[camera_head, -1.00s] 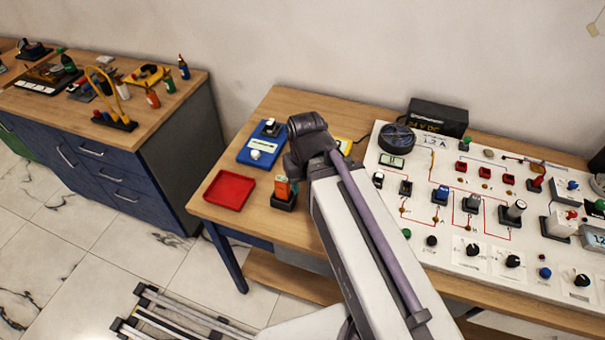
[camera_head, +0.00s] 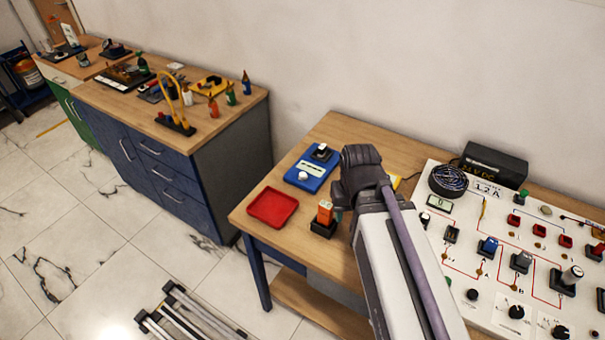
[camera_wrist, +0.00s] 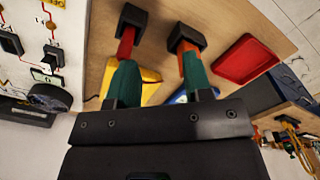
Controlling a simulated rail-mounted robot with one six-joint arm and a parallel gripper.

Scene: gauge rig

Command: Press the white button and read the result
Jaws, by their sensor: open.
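A blue device (camera_head: 297,183) with a small display (camera_head: 311,168) lies on the wooden table, left of my arm. Its round white button (camera_head: 303,176) is at the front, and a black-and-white block (camera_head: 321,153) sits at the back. My gripper (camera_wrist: 157,65) is open and empty in the wrist view, its two green-tipped fingers apart. Part of the blue device (camera_wrist: 178,97) shows behind the fingers there; its button is hidden. In the head view my wrist is right of the blue device, and my fingers are hidden. The display's reading is too small to tell.
An empty red tray (camera_head: 273,221) and an orange piece in a black holder (camera_head: 323,228) stand in front. A yellow device (camera_wrist: 152,78) is partly hidden by my fingers. A white panel with switches and knobs (camera_head: 470,268) fills the right. A blue cabinet (camera_head: 240,150) is left.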

